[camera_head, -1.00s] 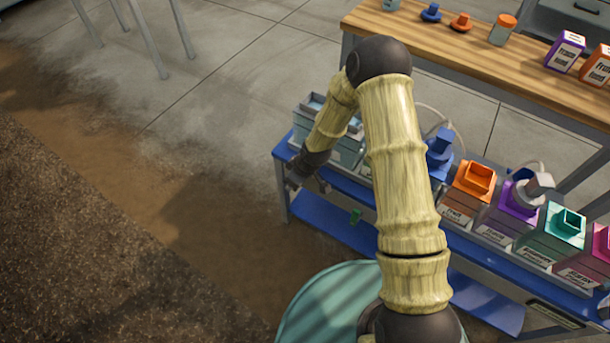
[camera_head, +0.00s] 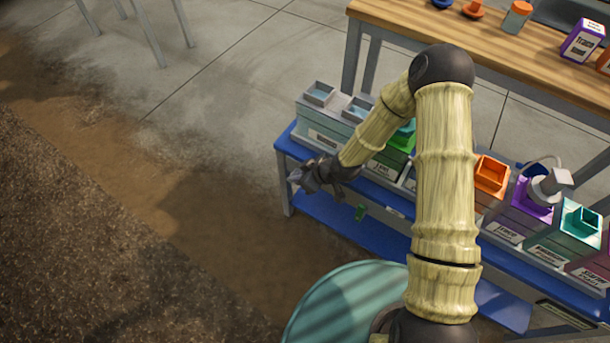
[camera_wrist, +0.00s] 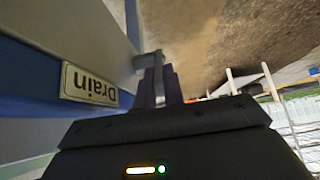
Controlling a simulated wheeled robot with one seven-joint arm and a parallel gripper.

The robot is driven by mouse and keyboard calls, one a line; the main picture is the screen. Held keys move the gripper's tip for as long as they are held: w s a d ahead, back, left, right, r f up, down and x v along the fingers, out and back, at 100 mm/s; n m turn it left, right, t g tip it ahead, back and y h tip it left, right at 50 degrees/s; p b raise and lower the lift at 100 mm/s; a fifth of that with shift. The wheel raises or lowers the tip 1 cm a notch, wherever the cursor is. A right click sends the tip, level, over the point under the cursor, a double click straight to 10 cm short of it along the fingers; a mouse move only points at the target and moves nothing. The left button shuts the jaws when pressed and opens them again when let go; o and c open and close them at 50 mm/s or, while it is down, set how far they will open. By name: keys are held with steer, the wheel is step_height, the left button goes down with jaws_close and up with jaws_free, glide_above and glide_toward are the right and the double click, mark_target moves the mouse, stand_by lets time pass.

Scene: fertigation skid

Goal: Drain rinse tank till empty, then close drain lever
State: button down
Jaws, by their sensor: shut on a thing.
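My gripper (camera_head: 297,178) is at the front left corner of the blue skid, low beside its edge. In the wrist view, its dark fingers (camera_wrist: 158,88) are shut on a small grey lever (camera_wrist: 148,60) that sticks out from the skid's side. A "Drain" plate (camera_wrist: 90,85) is fixed next to it and reads upside down. A pale grey tank (camera_head: 325,130) at the left end of the skid has square openings with bluish liquid in view. I cannot read its label or tell its liquid level. The lever is hidden by my gripper in the head view.
Several coloured stock tanks, including an orange one (camera_head: 491,175) and a teal one (camera_head: 578,222), line the skid to the right. A wooden bench (camera_head: 480,50) stands behind. The floor at left is clear.

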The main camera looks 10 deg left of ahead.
steer(key=c, duration=1.5)
jaws_free()
steer(key=p+v, duration=0.5)
steer(key=v, duration=1.2)
steer(key=shift+s+d+r, duration=0.1)
steer(key=shift+r, duration=0.05)
steer(key=shift+c, duration=0.2)
